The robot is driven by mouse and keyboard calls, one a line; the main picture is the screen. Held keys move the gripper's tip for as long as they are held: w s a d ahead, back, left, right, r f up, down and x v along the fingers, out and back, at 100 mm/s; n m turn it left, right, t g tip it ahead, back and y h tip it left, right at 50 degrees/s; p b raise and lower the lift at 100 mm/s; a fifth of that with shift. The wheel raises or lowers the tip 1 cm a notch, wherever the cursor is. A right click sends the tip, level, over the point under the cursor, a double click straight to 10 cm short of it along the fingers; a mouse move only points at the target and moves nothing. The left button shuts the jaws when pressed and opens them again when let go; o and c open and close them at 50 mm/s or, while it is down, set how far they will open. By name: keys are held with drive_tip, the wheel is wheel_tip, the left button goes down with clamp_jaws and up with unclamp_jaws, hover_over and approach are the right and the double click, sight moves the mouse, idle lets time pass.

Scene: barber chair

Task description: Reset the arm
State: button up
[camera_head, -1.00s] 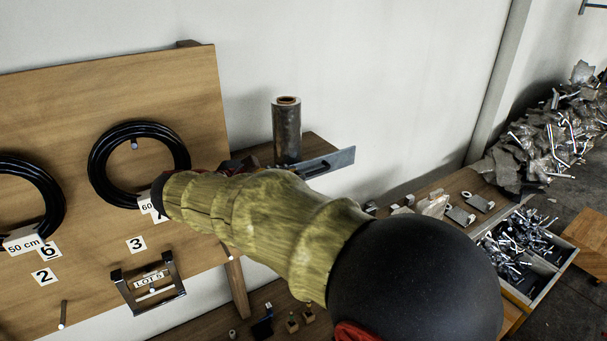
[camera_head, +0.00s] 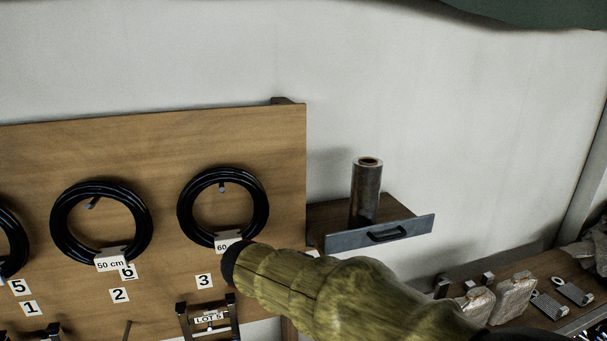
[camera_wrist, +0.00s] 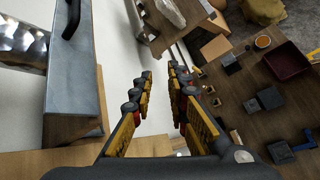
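My arm, in a yellow-green sleeve (camera_head: 340,295), reaches across the lower middle of the head view. Its dark end lies in front of the pegboard's lower right part. My gripper (camera_wrist: 160,70) shows in the wrist view with its two yellow and black fingers apart and nothing between them. It is hidden in the head view. A grey drawer front with a black handle (camera_wrist: 75,20) stands just left of the fingers in the wrist view. The same drawer front (camera_head: 345,241) is right of the pegboard in the head view.
A wooden board (camera_head: 170,150) holds black cable coils (camera_head: 183,225) on pegs, with number labels. A foil roll (camera_head: 366,190) stands on the drawer unit. Bagged parts (camera_head: 514,300) lie on the bench at right. A dark red tray (camera_wrist: 287,62) and small blocks are on a wooden surface.

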drive_tip(key=s+d+f+m+y+b, duration=0.3)
drive_tip(key=s+f+m+b, duration=0.2)
drive_tip(key=s+f+b, duration=0.3)
drive_tip(key=s+d+f+m+y+b, duration=0.3)
drive_tip(key=s+f+m+b, duration=0.1)
drive_tip(key=s+f+b, duration=0.4)
drive_tip(key=s+d+f+m+y+b, duration=0.3)
drive_tip(key=s+f+m+b, duration=0.2)
drive_tip(key=s+f+b, duration=0.3)
drive_tip(key=shift+s+f+m, duration=0.3)
drive_tip(key=shift+s+f, duration=0.8)
drive_tip(key=shift+f, duration=0.15)
